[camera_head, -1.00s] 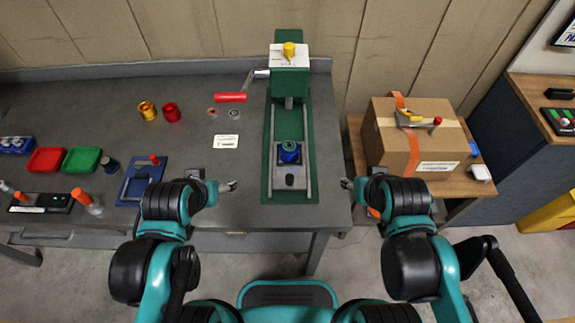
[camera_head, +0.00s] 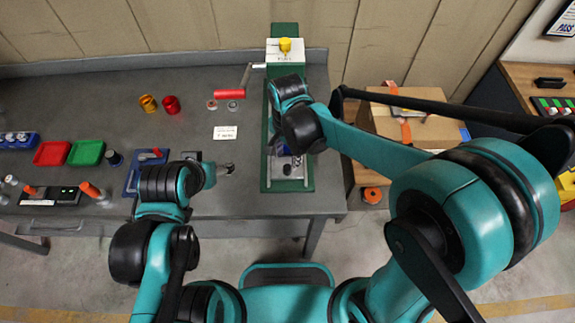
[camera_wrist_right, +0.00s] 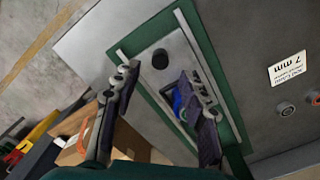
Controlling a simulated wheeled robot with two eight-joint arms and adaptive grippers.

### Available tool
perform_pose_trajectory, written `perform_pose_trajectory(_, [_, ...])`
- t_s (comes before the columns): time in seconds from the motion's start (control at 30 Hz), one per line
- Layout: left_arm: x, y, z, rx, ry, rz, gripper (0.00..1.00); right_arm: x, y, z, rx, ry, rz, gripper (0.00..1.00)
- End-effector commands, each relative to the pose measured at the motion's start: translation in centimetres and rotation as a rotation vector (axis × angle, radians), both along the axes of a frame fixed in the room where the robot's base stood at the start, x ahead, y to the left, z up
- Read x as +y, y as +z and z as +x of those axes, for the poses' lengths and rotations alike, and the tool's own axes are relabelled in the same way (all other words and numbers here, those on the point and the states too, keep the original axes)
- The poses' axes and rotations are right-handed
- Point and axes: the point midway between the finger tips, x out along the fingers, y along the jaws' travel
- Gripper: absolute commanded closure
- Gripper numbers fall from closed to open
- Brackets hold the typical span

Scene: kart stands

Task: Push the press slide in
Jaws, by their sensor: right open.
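The green press (camera_head: 305,178) stands on the bench, its upright column at the back with a red-handled lever (camera_head: 231,94). Its grey slide plate (camera_head: 288,184) sits at the front end of the base, between metal rails. It carries a blue part (camera_wrist_right: 178,102), mostly hidden by my right arm in the head view. A black knob (camera_wrist_right: 160,58) stands on the plate. My right gripper (camera_wrist_right: 160,75) is open above the slide, a finger on either side in the wrist view; contact is not clear. My left gripper (camera_head: 223,170) hovers left of the press; its jaws are too small to judge.
A cardboard box (camera_head: 437,130) is on the side table at right. Red (camera_head: 53,153) and green (camera_head: 86,153) trays, a blue fixture (camera_head: 147,171) and small cups (camera_head: 170,104) are on the bench at left.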

Motion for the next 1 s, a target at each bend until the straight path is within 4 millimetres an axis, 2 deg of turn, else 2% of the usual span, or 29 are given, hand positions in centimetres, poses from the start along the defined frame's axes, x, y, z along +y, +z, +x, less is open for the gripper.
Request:
perform_pose_trajectory(0.1, [0.0,-1.0,0.0,0.000,0.000,0.000,0.30,0.0,-2.4,0.0,-0.001,0.001,0.001,0.57])
perform_pose_trajectory(0.3, [0.0,-1.9,0.0,0.000,0.000,0.000,0.30,0.0,-5.3,0.0,-0.002,0.001,0.001,0.57])
perform_pose_trajectory(0.5, [0.0,-2.2,0.0,0.000,0.000,0.000,0.30,0.0,-6.5,0.0,-0.002,0.002,0.001,0.57])
perform_pose_trajectory(0.73, [0.0,-2.1,0.0,0.000,0.000,0.000,0.30,-0.1,-6.5,0.0,-0.003,0.002,0.001,0.57])
perform_pose_trajectory(0.77, [0.0,-2.1,0.0,0.000,0.000,0.000,0.30,-0.1,-6.5,0.0,-0.003,0.002,0.001,0.62])
perform_pose_trajectory(0.9, [0.0,-2.1,0.0,0.000,0.000,0.000,0.30,-0.1,-6.5,0.0,-0.003,0.002,0.001,0.99])
perform_pose_trajectory(1.0, [0.0,-2.1,0.0,0.000,0.000,0.000,0.30,-0.1,-6.5,0.0,-0.003,0.002,0.001,1.00])
